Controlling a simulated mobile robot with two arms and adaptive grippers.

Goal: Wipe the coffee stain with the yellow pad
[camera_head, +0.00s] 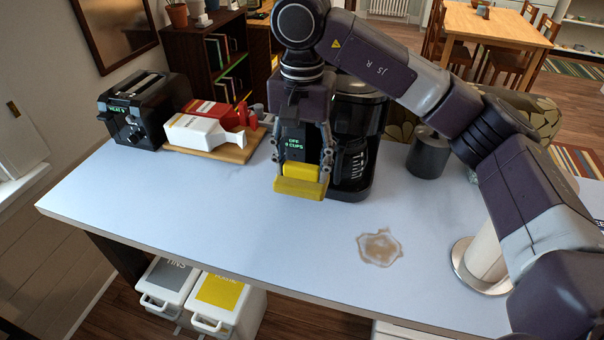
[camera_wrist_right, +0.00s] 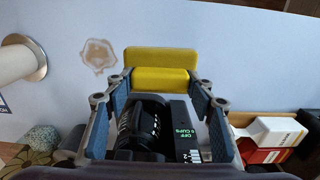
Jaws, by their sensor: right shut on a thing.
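The coffee stain (camera_head: 380,247) is a brown ring-like patch on the pale countertop (camera_head: 240,240), right of centre in the head view. It also shows in the right wrist view (camera_wrist_right: 98,55) at the upper left. My right gripper (camera_head: 304,175) is shut on the yellow pad (camera_head: 299,188), in front of the coffee maker. In the right wrist view the pad (camera_wrist_right: 160,57) sits between the fingertips. The pad is to the left of the stain and apart from it. I cannot tell whether the pad touches the counter. My left gripper is not in view.
A black coffee maker (camera_head: 357,130) stands behind the gripper. A toaster (camera_head: 140,108), and a board (camera_head: 243,150) with red and white cartons, are at the left. A dark canister (camera_head: 428,155) and a paper-towel roll (camera_head: 487,255) stand at the right.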

